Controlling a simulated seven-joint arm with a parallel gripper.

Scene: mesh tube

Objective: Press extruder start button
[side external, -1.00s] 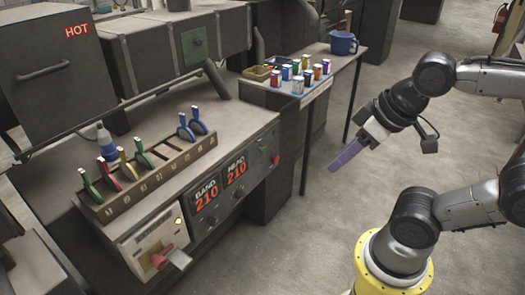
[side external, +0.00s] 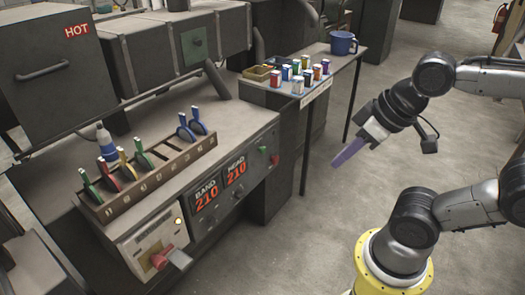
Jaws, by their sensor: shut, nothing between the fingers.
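The extruder control panel (side external: 222,212) is the sloped front of the grey machine. At its right end are a small green button (side external: 263,149) and a red button (side external: 275,160). Any label on them is too small to read. My gripper (side external: 337,161) has purple fingers, shut with nothing between them. It hangs in the air to the right of the buttons, apart from the panel and pointing down and left.
A red switch handle (side external: 161,257) sticks out at the panel's left end. A rack (side external: 150,178) with coloured-handled tools stands on top. Open floor lies beneath my gripper.

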